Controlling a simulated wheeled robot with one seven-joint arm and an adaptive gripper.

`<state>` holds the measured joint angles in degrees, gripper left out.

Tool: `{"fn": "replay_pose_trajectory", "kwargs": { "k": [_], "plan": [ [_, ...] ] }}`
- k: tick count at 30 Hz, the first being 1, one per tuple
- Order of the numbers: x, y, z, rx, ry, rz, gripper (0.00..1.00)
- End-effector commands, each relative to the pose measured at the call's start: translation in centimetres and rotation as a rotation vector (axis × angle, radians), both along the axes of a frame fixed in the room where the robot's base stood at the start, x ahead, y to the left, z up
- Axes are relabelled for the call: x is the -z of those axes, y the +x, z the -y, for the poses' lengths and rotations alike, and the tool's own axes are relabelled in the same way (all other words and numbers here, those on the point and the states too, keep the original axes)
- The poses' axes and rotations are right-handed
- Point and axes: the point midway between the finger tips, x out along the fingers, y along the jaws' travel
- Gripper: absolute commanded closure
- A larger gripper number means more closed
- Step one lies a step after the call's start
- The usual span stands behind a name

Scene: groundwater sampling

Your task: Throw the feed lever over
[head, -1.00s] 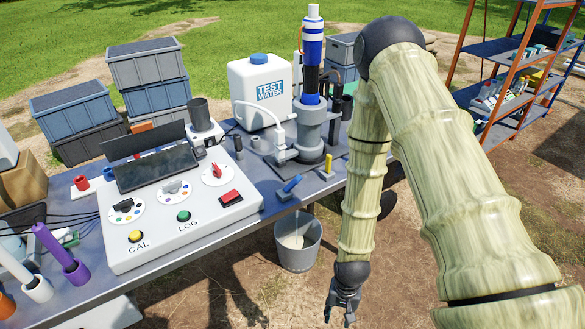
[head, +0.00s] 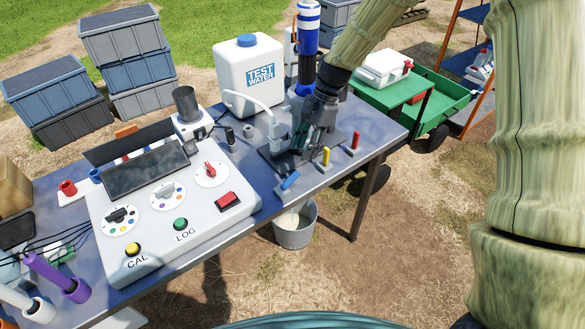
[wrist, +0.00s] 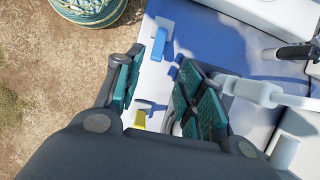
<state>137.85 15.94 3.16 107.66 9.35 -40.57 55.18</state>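Three small levers stand in a row along the table's front edge: a blue lever (head: 289,180), a yellow lever (head: 326,156) and a red lever (head: 355,141). No label shows which is the feed lever. My gripper (head: 304,145) hangs pointing down above the table, just behind the yellow lever. In the wrist view my gripper (wrist: 160,82) has its two teal-padded fingers apart, with nothing held between them. The blue lever (wrist: 167,36) lies beyond the fingertips, and the yellow lever (wrist: 140,119) shows low between the fingers, partly hidden. I see no contact with either lever.
The blue-and-white cylinder (head: 308,32) stands close behind my gripper. A white test water jug (head: 250,78) and a control console (head: 135,215) are to the left. A bucket (head: 295,226) stands on the ground below the edge. A green cart (head: 440,98) is at right.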

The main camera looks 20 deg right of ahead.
Motion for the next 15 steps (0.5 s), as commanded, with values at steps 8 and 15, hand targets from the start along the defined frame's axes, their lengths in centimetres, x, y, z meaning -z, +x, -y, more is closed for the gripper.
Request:
{"fn": "replay_pose_trajectory", "kwargs": {
  "k": [8, 15],
  "plan": [
    [3.1, -0.7, -0.8, 0.004, 0.0, -0.003, 0.61],
    [6.1, -1.1, -2.1, 0.003, -0.001, -0.003, 0.61]
  ]
}}
